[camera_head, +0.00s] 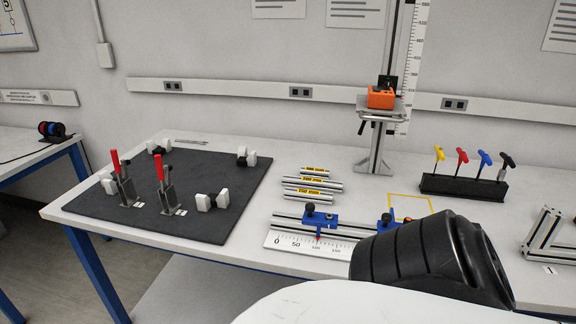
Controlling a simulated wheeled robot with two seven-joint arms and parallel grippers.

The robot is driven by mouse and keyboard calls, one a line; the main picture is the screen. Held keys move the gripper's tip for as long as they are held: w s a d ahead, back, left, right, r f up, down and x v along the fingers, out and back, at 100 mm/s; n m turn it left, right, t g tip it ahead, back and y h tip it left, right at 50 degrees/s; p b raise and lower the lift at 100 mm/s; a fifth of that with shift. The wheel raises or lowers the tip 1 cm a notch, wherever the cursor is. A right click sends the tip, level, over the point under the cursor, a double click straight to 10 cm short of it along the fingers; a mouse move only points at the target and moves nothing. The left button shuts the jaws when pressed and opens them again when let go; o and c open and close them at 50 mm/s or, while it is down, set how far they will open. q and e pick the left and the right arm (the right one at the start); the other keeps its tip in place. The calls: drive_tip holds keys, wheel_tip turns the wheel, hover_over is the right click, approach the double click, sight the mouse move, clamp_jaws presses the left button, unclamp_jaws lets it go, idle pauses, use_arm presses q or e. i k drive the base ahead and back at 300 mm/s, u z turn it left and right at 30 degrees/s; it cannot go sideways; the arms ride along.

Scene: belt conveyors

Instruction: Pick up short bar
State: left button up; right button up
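Several silver bars with yellow labels lie side by side near the middle of the white table. The short bar (315,170) looks like the one farthest back, with a visibly shorter length than the others. A longer bar (329,184) lies just in front of it, and another bar (291,189) lies in front of that. The label text is too small to read surely. Neither of my grippers shows. A black ribbed part and a white part, which look like my own arm, cover the lower right and hide part of the table.
A rail fixture with blue clamps (321,219) and a ruler (290,241) stands in front of the bars. A dark mat (150,205) with red-handled clamps is left. A height stand (375,150) stands behind right, and a tool rack (463,187) farther right.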

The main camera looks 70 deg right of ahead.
sight(305, 172)
drive_tip(key=z, duration=0.7)
drive_tip(key=i, duration=0.95)
drive_tip(key=z, duration=1)
